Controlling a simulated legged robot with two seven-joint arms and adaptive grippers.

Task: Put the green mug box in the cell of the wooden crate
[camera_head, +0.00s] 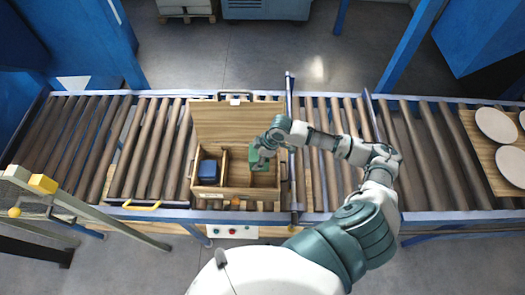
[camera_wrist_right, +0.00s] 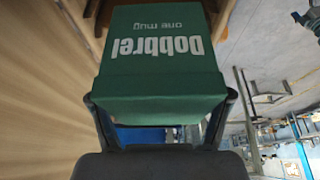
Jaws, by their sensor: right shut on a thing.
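The green mug box (camera_wrist_right: 155,65), marked "Dobbrel one mug", is between the fingers of my right gripper (camera_wrist_right: 160,100) in the right wrist view. In the head view my right gripper (camera_head: 261,163) is over the right part of the wooden crate (camera_head: 235,192), and the green box (camera_head: 255,153) shows partly behind it. The gripper is shut on the box. I cannot tell whether the box touches the crate floor. A divider splits the crate into cells. My left gripper is not in view.
A blue box (camera_head: 208,171) sits in the crate's left cell. The crate's lid (camera_head: 235,122) stands open at the back. The crate is on a roller conveyor (camera_head: 85,150). White plates (camera_head: 496,124) lie on a wooden board at the far right.

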